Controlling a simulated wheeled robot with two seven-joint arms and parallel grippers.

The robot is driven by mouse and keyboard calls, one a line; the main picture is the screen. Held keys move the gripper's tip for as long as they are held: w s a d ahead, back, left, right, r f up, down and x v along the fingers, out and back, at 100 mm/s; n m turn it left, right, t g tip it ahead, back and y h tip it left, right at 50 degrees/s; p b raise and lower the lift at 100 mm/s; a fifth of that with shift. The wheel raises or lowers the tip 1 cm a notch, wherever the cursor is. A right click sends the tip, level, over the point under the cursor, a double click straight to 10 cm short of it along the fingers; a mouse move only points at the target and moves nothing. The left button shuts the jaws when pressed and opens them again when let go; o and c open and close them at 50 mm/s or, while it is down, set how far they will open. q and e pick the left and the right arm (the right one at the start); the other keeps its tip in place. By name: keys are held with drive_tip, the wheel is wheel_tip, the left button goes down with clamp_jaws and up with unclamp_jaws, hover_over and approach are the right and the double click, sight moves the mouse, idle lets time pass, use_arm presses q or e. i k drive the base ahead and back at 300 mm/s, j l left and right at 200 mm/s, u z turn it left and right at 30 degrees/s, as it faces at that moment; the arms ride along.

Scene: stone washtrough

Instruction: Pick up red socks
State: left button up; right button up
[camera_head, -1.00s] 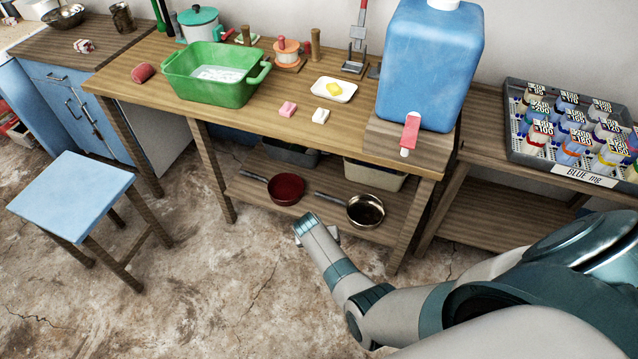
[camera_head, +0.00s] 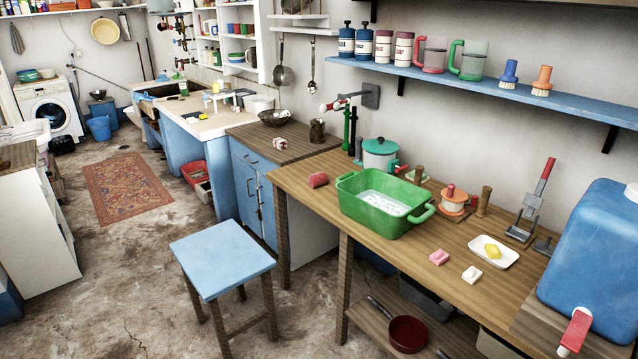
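A small red rolled bundle (camera_head: 318,180), which looks like the red socks, lies on the wooden table (camera_head: 300,195) near its left end. It is left of the green basin (camera_head: 375,213) and apart from it. A smaller red-and-white bundle (camera_head: 280,144) lies on the dark top of the blue cabinet; I cannot tell what it is. Neither of my grippers is in view.
A blue stool (camera_head: 222,258) stands in front of the blue cabinet (camera_head: 250,180). Soap pieces (camera_head: 439,257), a white soap dish (camera_head: 493,252) and a big blue water container (camera_head: 600,265) stand on the table's right. The floor at left is open, with a rug (camera_head: 125,187).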

sight(320, 178)
drive_tip(key=i+j+z, duration=0.2)
drive_tip(key=i, duration=0.25)
drive_tip(key=i+j+z, duration=0.15)
drive_tip(key=i+j, duration=0.25)
drive_tip(key=i+j+z, duration=0.2)
drive_tip(key=i+j, duration=0.2)
drive_tip(key=j, duration=0.15)
drive_tip(key=i+j+z, duration=0.2)
drive_tip(key=i+j, duration=0.15)
drive_tip(key=j, duration=0.15)
drive_tip(key=i+j+z, duration=0.15)
drive_tip(key=i+j, duration=0.2)
drive_tip(key=j, duration=0.2)
